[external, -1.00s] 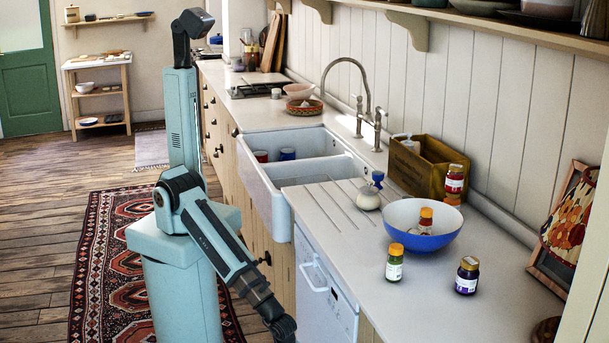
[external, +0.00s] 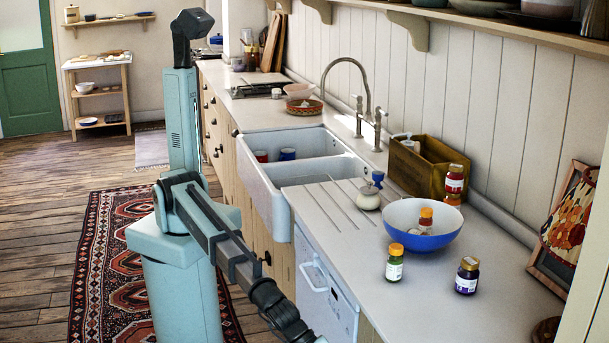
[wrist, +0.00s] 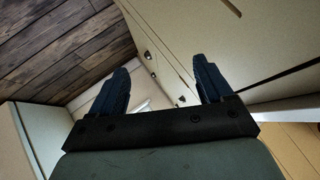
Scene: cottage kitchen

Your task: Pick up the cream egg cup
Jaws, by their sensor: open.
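I cannot clearly make out an egg cup in any view. A small rounded cream pot (external: 367,198) stands on the counter by the draining grooves, with a blue-topped item at its back. Small pale shapes beside a jar in the blue-and-white bowl (external: 432,241) are too small to identify. My gripper (wrist: 160,75) shows in the wrist view with two dark blue fingers spread apart and nothing between them. In the external view my forearm runs down to the bottom edge, in front of the counter, and the fingers are out of frame.
A green jar (external: 394,263) and a purple jar (external: 467,276) stand in front of the bowl. A wooden box (external: 424,166) is against the wall, with a red jar (external: 454,180) near it. The double sink (external: 262,165) lies farther back.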

